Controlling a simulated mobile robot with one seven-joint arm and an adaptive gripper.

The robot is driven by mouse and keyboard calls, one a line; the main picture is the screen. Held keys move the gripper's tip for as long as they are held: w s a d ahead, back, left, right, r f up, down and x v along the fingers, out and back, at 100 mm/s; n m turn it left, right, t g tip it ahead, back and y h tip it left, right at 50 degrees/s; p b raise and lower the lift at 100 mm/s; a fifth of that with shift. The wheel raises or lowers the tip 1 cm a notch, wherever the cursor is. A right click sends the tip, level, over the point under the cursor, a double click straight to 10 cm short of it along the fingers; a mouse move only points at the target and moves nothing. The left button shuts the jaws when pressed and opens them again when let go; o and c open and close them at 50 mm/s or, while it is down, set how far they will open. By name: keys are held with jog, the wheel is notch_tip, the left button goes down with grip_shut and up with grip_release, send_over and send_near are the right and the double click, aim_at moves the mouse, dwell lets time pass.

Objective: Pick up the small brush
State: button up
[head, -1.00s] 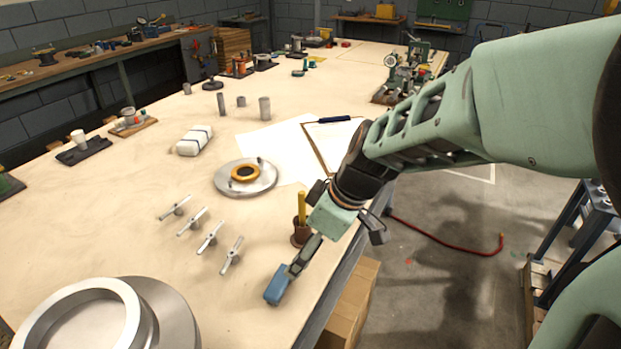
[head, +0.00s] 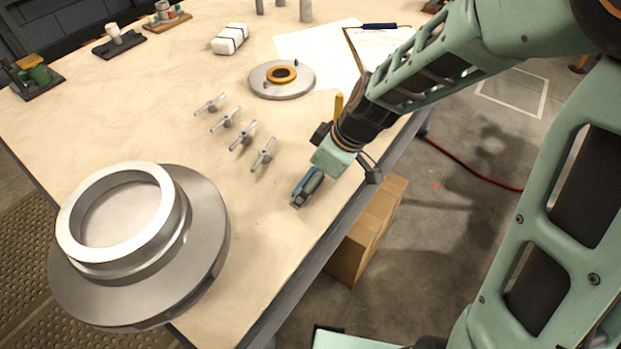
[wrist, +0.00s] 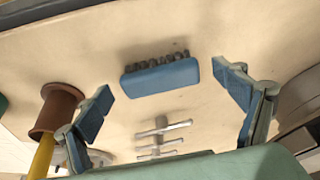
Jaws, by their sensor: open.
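The small brush (wrist: 160,77) is a blue block with a row of dark bristles along one long side. In the wrist view it lies on the pale tabletop, bristles toward the top of the picture. My gripper (wrist: 163,82) is open, with one blue-padded finger to each side of the brush in that view and visible space between. It holds nothing. In the head view my gripper (head: 302,197) points down near the table's right edge. There the gripper covers the spot, and I cannot tell the brush apart from the blue finger pads.
Several T-shaped metal pieces (head: 243,136) lie left of the gripper. A large metal ring casing (head: 205,235) is at lower left, and a round plate (head: 300,88) lies farther back. The table edge is close on the right.

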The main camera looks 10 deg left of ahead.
jog(key=shift+a+f, duration=0.15)
jog(key=shift+f, duration=0.3)
jog(key=shift+w, duration=0.1)
jog(key=c, duration=1.2)
jog(key=shift+r, duration=0.15)
jog(key=shift+c, duration=0.2)
